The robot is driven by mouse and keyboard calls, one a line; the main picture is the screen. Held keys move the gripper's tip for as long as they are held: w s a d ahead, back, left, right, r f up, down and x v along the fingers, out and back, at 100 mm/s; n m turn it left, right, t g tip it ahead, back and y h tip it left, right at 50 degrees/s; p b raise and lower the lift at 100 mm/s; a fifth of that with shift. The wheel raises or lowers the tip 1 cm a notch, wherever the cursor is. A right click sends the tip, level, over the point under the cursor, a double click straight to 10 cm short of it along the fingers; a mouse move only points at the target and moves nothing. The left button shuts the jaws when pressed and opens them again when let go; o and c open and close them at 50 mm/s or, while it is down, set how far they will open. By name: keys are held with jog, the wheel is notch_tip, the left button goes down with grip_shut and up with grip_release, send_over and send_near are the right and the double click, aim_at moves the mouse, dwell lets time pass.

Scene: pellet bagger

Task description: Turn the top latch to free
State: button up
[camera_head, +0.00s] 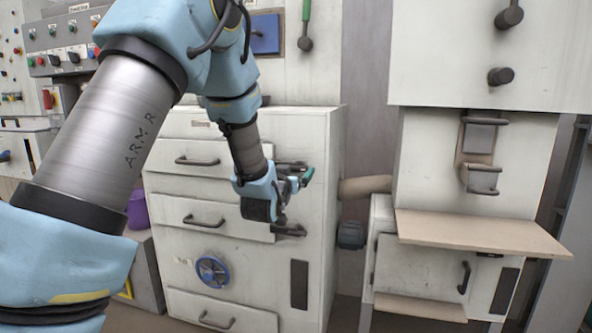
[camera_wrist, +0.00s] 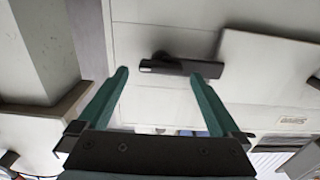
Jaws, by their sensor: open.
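The top latch (camera_wrist: 175,67) is a short dark bar on the pale cabinet face, lying level with one end at the edge of the top drawer front (camera_wrist: 268,62). In the wrist view my gripper (camera_wrist: 160,74) is open, its two green fingers on either side of the bar. I cannot tell whether they touch it. In the head view my gripper (camera_head: 301,179) is at the cabinet's upper right, just by the top latch (camera_head: 289,165), which it partly covers. A lower latch (camera_head: 291,231) sits beside the second drawer, below my gripper.
The cabinet (camera_head: 322,140) has several drawers with dark handles and a blue handwheel (camera_head: 212,271). To the right, a machine carries a protruding tan shelf (camera_head: 482,234). A pipe (camera_head: 364,187) crosses the gap between them.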

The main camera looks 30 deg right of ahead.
aim_at(298, 168)
jog(key=shift+x, duration=1.25)
jog(key=shift+c, duration=0.3)
jog(key=c, duration=1.2)
